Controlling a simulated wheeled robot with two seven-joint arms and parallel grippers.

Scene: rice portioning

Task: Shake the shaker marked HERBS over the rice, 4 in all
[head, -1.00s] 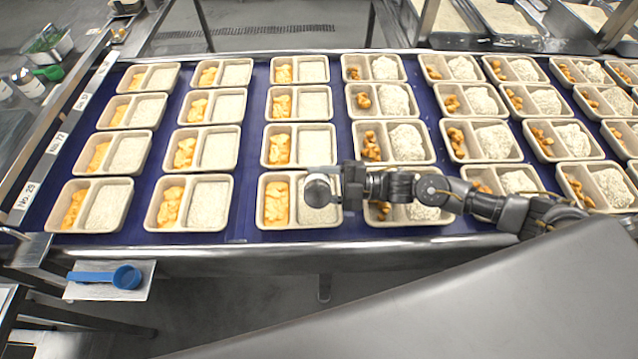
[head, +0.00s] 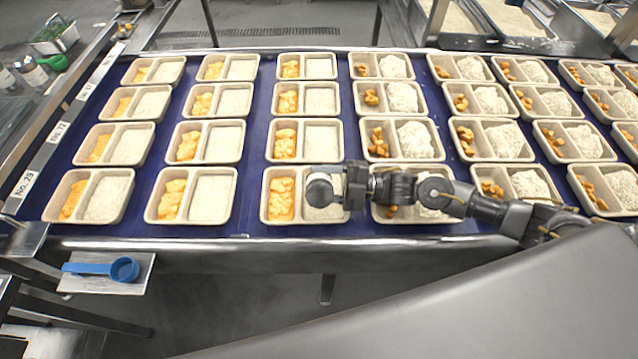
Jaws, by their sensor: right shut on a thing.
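My right gripper (head: 352,188) is shut on a shaker (head: 321,190), whose round greyish end shows. No marking on it can be read from here. The shaker is above the front tray (head: 268,218) of the third column from the left. That tray has orange pieces (head: 281,198) in its left compartment and flat pale rice (head: 318,213) in its right one. The shaker and gripper hide part of this rice, and I cannot tell whether herbs lie on it. My left gripper is not in view.
Rows of similar two-compartment trays fill the blue belt (head: 250,215). A blue scoop (head: 122,269) lies on a small shelf (head: 90,284) at the front left. Bottles (head: 32,72) and a green-handled scoop (head: 56,63) stand at the far left. A metal rail (head: 270,243) edges the belt.

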